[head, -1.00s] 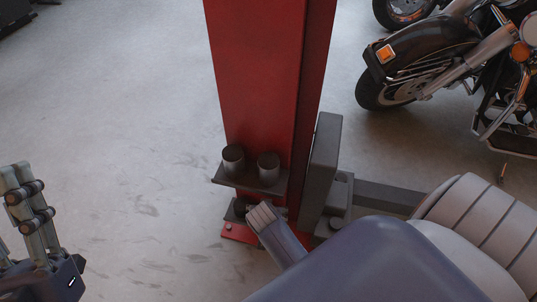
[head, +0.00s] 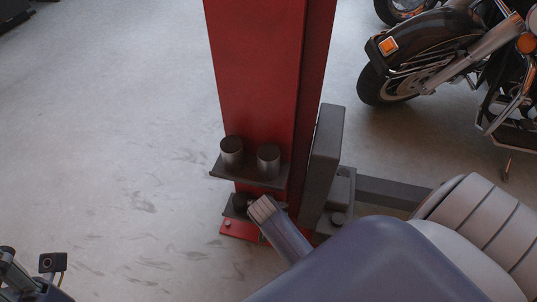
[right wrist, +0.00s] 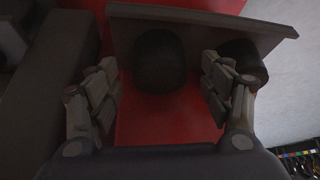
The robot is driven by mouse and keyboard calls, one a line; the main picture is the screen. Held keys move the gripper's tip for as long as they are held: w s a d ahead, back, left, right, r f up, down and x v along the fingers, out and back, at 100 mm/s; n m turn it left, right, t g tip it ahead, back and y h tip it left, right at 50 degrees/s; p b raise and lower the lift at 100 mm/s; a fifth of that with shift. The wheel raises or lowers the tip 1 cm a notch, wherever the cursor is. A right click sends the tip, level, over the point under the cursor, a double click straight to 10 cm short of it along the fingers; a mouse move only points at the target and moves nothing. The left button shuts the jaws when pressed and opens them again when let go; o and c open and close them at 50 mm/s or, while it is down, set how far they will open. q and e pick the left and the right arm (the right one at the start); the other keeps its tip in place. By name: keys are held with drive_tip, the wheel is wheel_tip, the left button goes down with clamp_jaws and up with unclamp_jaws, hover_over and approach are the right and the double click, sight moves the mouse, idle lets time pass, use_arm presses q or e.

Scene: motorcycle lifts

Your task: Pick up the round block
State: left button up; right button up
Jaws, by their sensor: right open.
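In the right wrist view a dark round block (right wrist: 158,62) sits against a dark shelf plate (right wrist: 200,22). My right gripper (right wrist: 160,78) is open, with one finger on each side of this block; I cannot tell whether they touch it. A second dark round block (right wrist: 245,62) is partly hidden behind the right-hand finger. Two more round blocks (head: 232,152) stand on the upper shelf (head: 250,178). My left gripper (head: 20,280) is only partly visible at the bottom left.
A red lift post (head: 260,80) rises behind the shelves, with a grey upright box (head: 324,160) and a dark bar (head: 390,194) to its right. A motorcycle (head: 435,60) stands at the upper right. The floor (head: 120,130) on the left is clear.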

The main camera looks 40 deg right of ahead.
drive_tip(key=b+x, duration=0.1)
drive_tip(key=x, duration=0.1)
drive_tip(key=shift+w+d+f, duration=0.1)
drive_tip(key=shift+d+f, duration=0.05)
drive_tip(key=shift+f, duration=0.2)
drive_tip(key=c, duration=1.2)
drive_tip(key=shift+r, duration=0.1)
drive_tip(key=shift+c, duration=0.2)
drive_tip(key=shift+r, duration=0.1)
